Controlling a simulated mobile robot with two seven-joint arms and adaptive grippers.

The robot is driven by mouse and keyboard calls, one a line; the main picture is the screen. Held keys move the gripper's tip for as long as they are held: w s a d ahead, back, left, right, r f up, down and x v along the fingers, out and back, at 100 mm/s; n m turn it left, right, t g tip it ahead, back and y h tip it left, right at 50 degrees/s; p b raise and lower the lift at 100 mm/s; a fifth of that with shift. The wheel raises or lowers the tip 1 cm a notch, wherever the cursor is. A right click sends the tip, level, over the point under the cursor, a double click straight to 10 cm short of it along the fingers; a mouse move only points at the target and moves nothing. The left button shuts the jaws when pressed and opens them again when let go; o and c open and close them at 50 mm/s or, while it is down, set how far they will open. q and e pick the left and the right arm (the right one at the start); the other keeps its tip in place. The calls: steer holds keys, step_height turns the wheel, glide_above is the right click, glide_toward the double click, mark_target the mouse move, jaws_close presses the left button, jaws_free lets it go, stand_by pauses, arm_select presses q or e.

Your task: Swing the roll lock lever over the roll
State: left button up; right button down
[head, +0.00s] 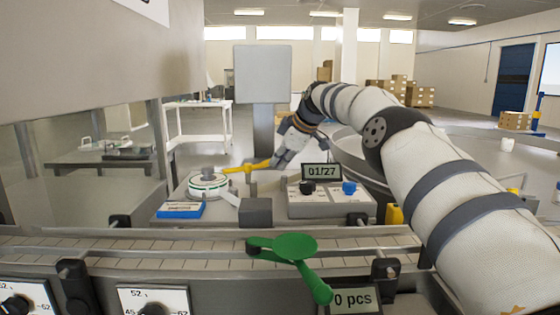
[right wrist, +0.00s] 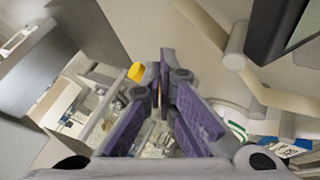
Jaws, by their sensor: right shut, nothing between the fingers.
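The label roll (head: 208,185), white with a green band and a grey core, sits on a grey machine left of centre in the head view. A yellow lever (head: 245,168) reaches from the roll's right side toward my right gripper (head: 275,160). The gripper is at the lever's outer end; contact is unclear. In the right wrist view the purple fingers of my right gripper (right wrist: 163,78) are closed together with nothing between them. A yellow end piece (right wrist: 137,72) shows just left of the fingertips. Part of the roll (right wrist: 237,131) shows at right. My left gripper is not in view.
A control box (head: 330,205) with black and blue knobs and a 01/27 display stands right of the roll. A blue label box (head: 181,210) lies in front of it. A conveyor (head: 200,243) and a green paddle (head: 290,247) are nearer.

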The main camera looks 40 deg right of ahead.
steer(key=v, duration=1.2)
